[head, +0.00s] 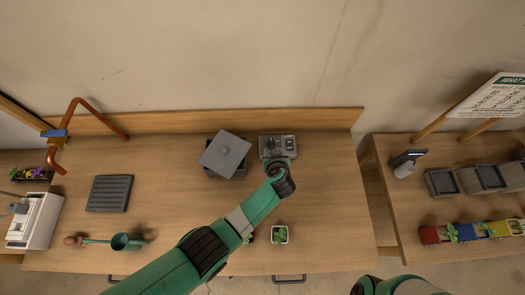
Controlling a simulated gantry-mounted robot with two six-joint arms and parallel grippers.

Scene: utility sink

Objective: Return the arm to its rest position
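My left arm comes in from the lower left and reaches over the table (160,190). Its wrist is bent, and my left gripper (276,163) points toward the back, at the front edge of a grey metal unit (291,142). The fingers are small and dark here, so I cannot tell whether they are open or shut, or whether they touch the unit. Of my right arm only a green part shows at the bottom edge, right of centre; its gripper is out of view.
A grey square plate (225,154) lies askew over a dark box (240,169), left of my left gripper. A potted plant (280,235) stands near the front edge. A ribbed grey tray (109,193), green trowel (127,241) and copper pipe (84,101) are at left.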

